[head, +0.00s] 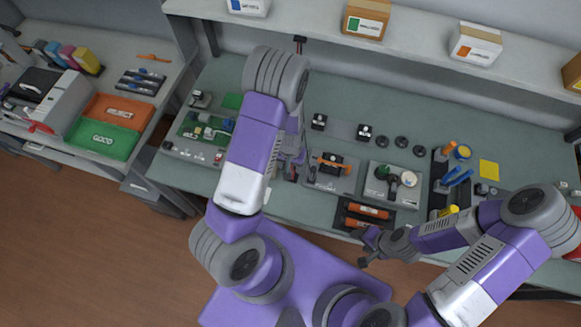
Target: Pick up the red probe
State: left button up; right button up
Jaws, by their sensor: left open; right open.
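I cannot make out the red probe with certainty. A small dark red, stick-like piece (312,173) stands by the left gripper, at the left edge of the grey fixture with the orange-topped black part; it is too small to identify. My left gripper (294,168) points down at the bench beside it, open, partly hidden by my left forearm. I cannot tell whether it touches anything. My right gripper (365,248) is open and empty at the bench's front edge, in front of the black tray.
The black tray (345,222) holds orange cylinders. A grey fixture (340,185) and a white-and-green fixture (393,190) stand on the green bench (440,115). A dark tool holder (437,180) is to the right. Boxes line the shelf (415,30). A side table has red and green trays (105,138).

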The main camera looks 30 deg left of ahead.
pick_arm(q)
jog(key=shift+f, duration=0.25)
grip_shut()
jog(key=shift+r, duration=0.1)
